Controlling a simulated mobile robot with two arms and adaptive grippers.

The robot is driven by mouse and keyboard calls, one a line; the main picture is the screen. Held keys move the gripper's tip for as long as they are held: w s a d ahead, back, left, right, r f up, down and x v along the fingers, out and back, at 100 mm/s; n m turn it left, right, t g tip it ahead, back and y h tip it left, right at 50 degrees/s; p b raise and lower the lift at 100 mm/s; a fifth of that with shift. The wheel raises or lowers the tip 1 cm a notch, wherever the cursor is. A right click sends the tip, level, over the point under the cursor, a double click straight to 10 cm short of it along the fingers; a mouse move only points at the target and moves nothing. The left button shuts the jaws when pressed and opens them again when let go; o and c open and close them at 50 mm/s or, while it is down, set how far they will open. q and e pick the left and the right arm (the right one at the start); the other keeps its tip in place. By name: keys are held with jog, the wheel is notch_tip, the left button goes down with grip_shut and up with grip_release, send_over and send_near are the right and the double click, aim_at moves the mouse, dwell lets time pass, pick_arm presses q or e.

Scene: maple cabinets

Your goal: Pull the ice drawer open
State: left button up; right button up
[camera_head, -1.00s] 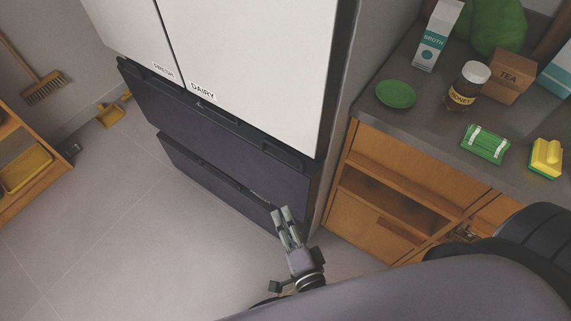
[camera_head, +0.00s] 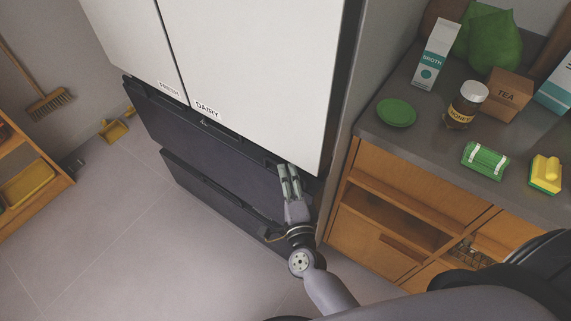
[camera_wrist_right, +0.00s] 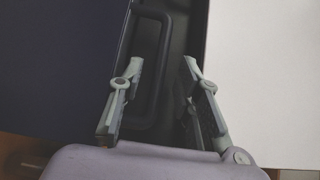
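The fridge has two dark drawers below its white doors: an upper drawer (camera_head: 215,142) and a lower drawer (camera_head: 210,192). Both look shut. I cannot read which one is marked for ice. My right gripper (camera_head: 288,180) is at the right end of the upper drawer, near its top edge. In the right wrist view, the gripper (camera_wrist_right: 162,64) is open, with its two fingers apart. A dark handle bar (camera_wrist_right: 165,70) along the drawer's edge lies between and beyond the fingertips; contact cannot be told. The drawer front (camera_wrist_right: 60,60) fills the left side. My left gripper is out of view.
White doors (camera_head: 255,70) labelled FRESH and DAIRY are above the drawers. A wooden cabinet (camera_head: 385,205) with a grey counter stands close on the right. Shelves (camera_head: 30,165) and a broom (camera_head: 48,102) are at the left. The floor (camera_head: 110,230) before the drawers is clear.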

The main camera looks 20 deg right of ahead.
jog(key=shift+w+d, duration=0.15)
jog(key=shift+w, duration=0.75)
jog(key=shift+w+d, duration=0.1)
jog(key=shift+w, duration=0.75)
jog(key=shift+c, duration=0.4)
grip_shut()
